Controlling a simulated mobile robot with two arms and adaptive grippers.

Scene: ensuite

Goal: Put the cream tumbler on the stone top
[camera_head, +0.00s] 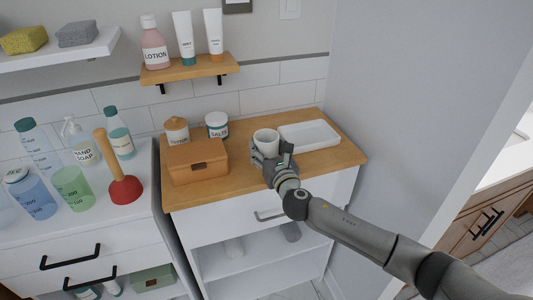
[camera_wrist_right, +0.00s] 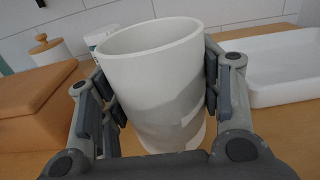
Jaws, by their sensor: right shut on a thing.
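The cream tumbler (camera_head: 266,142) is upright at the wooden-topped cabinet, between the orange-brown box and the white tray. My right gripper (camera_head: 270,160) is shut on it, with its fingers on both sides of the cup, as the right wrist view (camera_wrist_right: 155,85) shows. I cannot tell if the tumbler's base touches the wood. A white top (camera_head: 135,215) on the left cabinet may be the stone top; its material is not clear. My left gripper is not in view.
The wooden top (camera_head: 235,182) also holds the box (camera_head: 197,168), white tray (camera_head: 309,134), a lidded jar (camera_head: 176,131) and a salts jar (camera_head: 217,125). The left top carries several bottles, a green cup (camera_head: 73,188) and a red plunger (camera_head: 125,188). A shelf (camera_head: 190,70) hangs above.

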